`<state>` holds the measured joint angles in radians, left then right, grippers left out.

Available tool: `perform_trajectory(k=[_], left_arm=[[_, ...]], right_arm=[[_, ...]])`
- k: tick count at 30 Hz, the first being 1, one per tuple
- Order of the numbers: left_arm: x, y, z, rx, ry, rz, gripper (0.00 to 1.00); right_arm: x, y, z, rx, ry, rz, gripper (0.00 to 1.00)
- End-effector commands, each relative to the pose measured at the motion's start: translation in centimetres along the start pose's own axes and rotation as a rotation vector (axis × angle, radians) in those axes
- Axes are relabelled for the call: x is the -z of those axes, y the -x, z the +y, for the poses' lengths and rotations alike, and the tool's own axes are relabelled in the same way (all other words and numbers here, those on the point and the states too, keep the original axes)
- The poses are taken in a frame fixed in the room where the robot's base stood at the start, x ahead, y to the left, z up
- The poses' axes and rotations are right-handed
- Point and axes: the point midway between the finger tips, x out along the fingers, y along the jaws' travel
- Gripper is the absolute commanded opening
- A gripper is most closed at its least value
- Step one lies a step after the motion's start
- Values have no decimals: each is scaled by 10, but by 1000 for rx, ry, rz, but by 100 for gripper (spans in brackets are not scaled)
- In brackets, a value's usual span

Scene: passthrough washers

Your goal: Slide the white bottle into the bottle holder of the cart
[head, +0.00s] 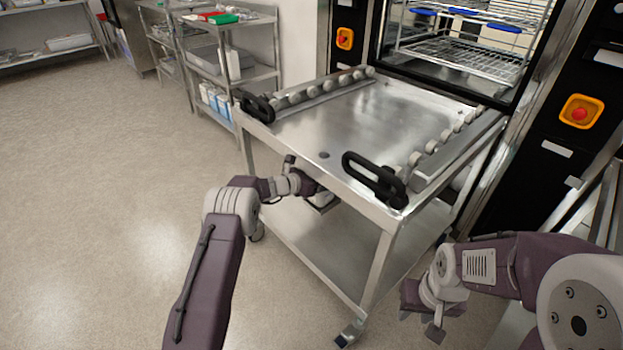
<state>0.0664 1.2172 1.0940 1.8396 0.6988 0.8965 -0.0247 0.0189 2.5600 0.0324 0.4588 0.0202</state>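The steel cart (345,135) stands in front of the washer, with roller rails along both sides and two black handles at its near edge. My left gripper (318,197) is at the cart's near edge, just under the top. Its fingers are mostly hidden, and I cannot tell whether it holds anything. A small metal part shows beside it, and I cannot tell whether it is the bottle holder. I cannot make out the white bottle near either gripper. My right gripper (420,322) hangs right of the cart's near leg, fingers apart and empty.
The washer chamber (460,50) is open behind the cart, with a wire rack inside. Orange emergency switches (581,112) are on the black panels. A steel shelf (262,72) with white and blue containers stands back left. The floor at left is clear.

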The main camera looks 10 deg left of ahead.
Motion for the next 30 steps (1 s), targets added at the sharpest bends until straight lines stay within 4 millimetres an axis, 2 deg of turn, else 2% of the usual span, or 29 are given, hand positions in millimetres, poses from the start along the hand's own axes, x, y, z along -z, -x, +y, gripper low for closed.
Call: perform_trajectory(k=[1, 12, 20, 21, 22, 23, 30], left_arm=[[-15, -1, 3, -14, -7, -17, 35], [-2, -7, 2, -13, -9, -15, 36], [2, -8, 2, -11, -9, -10, 36], [3, -8, 2, -11, -8, -9, 88], [4, -8, 2, -10, -7, -8, 97], [4, -8, 1, -10, -6, -8, 100], [6, -8, 0, -8, -3, -2, 100]], right_arm=[[0, 0, 0, 0, 0, 0, 36], [-1, -13, 0, 0, 0, 0, 36], [-1, -14, 0, 0, 0, 0, 36], [-1, -14, 0, 0, 0, 0, 36], [-1, -14, 0, 0, 0, 0, 36], [-1, -14, 0, 0, 0, 0, 36], [-1, -12, 0, 0, 0, 0, 36]])
